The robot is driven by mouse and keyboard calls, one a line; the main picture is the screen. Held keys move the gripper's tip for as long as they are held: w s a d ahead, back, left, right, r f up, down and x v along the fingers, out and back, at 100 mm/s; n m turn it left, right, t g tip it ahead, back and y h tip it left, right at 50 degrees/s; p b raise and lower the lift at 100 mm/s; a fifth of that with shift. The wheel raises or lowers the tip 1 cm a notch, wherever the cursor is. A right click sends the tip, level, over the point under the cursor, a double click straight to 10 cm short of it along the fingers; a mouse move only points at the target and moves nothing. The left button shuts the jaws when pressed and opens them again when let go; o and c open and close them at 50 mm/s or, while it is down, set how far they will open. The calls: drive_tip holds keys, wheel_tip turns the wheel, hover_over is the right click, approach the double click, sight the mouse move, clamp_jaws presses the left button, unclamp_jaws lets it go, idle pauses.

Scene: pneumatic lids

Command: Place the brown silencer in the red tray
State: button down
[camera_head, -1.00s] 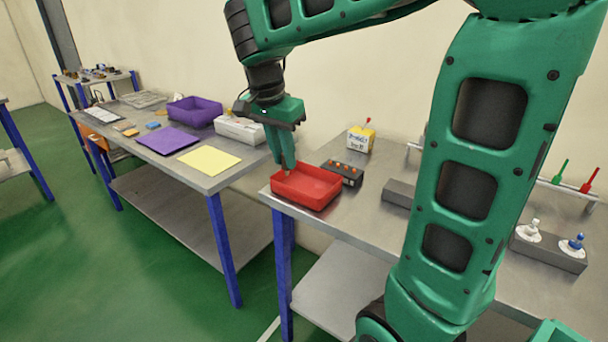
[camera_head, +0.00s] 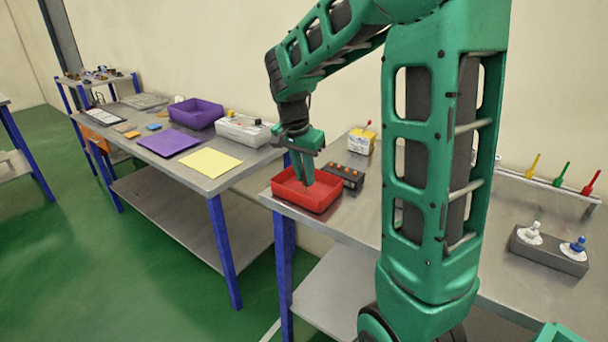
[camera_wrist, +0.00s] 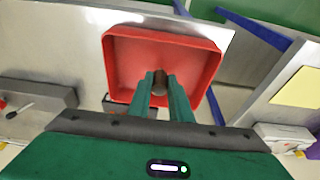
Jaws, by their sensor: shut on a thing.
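The red tray (camera_head: 318,203) stands on the near metal table, close to its left corner. In the wrist view the tray (camera_wrist: 120,38) lies straight beyond the fingers. My gripper (camera_head: 302,180) points down over the tray, its fingertips at or just inside the tray's opening. In the wrist view my gripper (camera_wrist: 160,83) is shut on the brown silencer (camera_wrist: 160,82), a small dark brown piece between the two fingertips. The silencer is hidden in the head view. I cannot tell whether it touches the tray floor.
A black box with orange buttons (camera_head: 343,176) sits right behind the tray. A grey block with white and blue fittings (camera_head: 549,250) is at the right. The left table holds a purple bin (camera_head: 196,113) and a yellow sheet (camera_head: 210,160).

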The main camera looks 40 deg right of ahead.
drive_tip(key=shift+f, duration=0.2)
drive_tip(key=c, duration=1.6)
unclamp_jaws()
drive_tip(key=v, duration=1.2)
drive_tip(key=s+f+n+y, duration=0.1)
drive_tip(key=s+f+n, duration=0.1)
drive_tip(key=s, duration=0.7)
drive_tip(key=s+f+n+y, duration=0.1)
drive_tip(key=s+f+n, duration=0.2)
drive_tip(key=s, duration=0.6)
drive_tip(key=s+d+f+n+g, duration=0.1)
drive_tip(key=s+f+n, duration=0.1)
drive_tip(key=s+f, duration=0.3)
drive_tip(key=shift+s+f+n+y, duration=0.15)
drive_tip(key=shift+s+f+y, duration=0.05)
drive_tip(key=shift+s, duration=1)
drive_tip(key=shift+s+f+n+y, duration=0.15)
drive_tip(key=shift+s+f+y, duration=0.05)
drive_tip(key=shift+s, duration=1)
